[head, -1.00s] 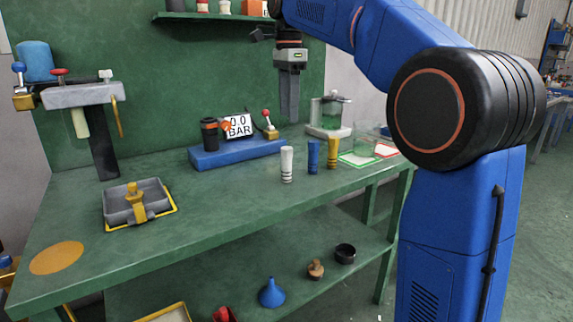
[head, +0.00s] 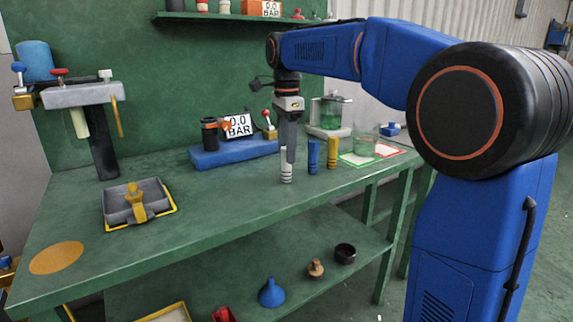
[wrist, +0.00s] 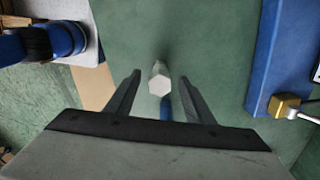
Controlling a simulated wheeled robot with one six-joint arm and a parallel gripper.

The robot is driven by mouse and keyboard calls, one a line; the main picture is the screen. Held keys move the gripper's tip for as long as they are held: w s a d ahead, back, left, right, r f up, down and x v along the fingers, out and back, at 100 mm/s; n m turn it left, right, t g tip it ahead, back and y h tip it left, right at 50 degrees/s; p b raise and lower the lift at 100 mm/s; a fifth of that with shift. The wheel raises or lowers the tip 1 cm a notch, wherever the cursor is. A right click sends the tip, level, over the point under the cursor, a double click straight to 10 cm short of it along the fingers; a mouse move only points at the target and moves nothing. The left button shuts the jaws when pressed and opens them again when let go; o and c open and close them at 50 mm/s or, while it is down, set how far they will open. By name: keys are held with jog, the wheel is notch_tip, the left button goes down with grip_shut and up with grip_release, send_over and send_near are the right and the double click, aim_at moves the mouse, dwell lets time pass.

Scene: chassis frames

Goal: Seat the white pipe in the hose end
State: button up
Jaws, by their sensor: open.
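The white pipe (head: 287,172) stands upright on the green workbench, with dark bands near its base. In the wrist view its hexagonal top end (wrist: 159,84) shows between the two fingers. My gripper (head: 288,157) is open, pointing down with its fingers at the top of the pipe. In the wrist view the gripper (wrist: 160,88) has a finger on each side, with gaps to the pipe. I cannot tell for sure which part is the hose end; a black cylinder with an orange part (head: 209,134) stands on the blue base.
A blue pipe (head: 313,156) and a yellow pipe (head: 332,152) stand close right of the white one. The blue base (head: 232,154) lies behind, with a 0.0 BAR display (head: 238,124). A grey tray (head: 118,212) is at left. The bench front is clear.

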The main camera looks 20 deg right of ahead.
jog(key=shift+f, duration=0.1)
grip_shut()
